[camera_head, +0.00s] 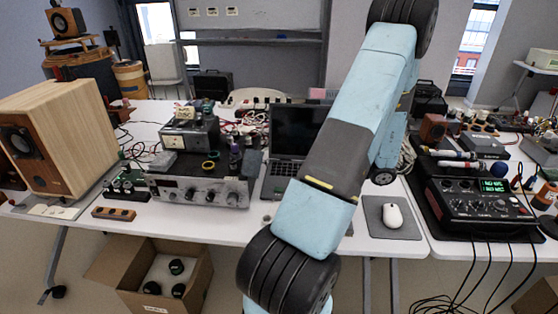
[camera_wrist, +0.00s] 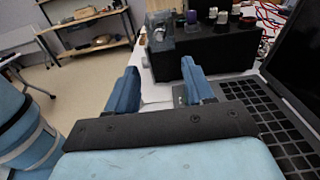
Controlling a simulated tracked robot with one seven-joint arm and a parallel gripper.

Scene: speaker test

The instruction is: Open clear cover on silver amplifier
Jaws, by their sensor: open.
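The silver amplifier (camera_head: 200,190) sits on the white table left of centre in the head view, its knobbed front facing me. Several small items lie on its dark top, and a smaller grey device with a meter (camera_head: 190,133) stands at the back of it. In the wrist view a black box side (camera_wrist: 210,50), probably the amplifier's, stands beyond the fingers with small items on top. My gripper (camera_wrist: 162,85) is open and empty, its two blue fingers apart near that side. The head view does not show the fingers.
An open laptop (camera_head: 297,130) stands right of the amplifier; its keyboard (camera_wrist: 272,120) is close on the right in the wrist view. A wooden speaker (camera_head: 70,130) is at left. A mouse (camera_head: 392,216) and a black mixer (camera_head: 480,205) are at right. An open cardboard box (camera_head: 110,265) is below.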

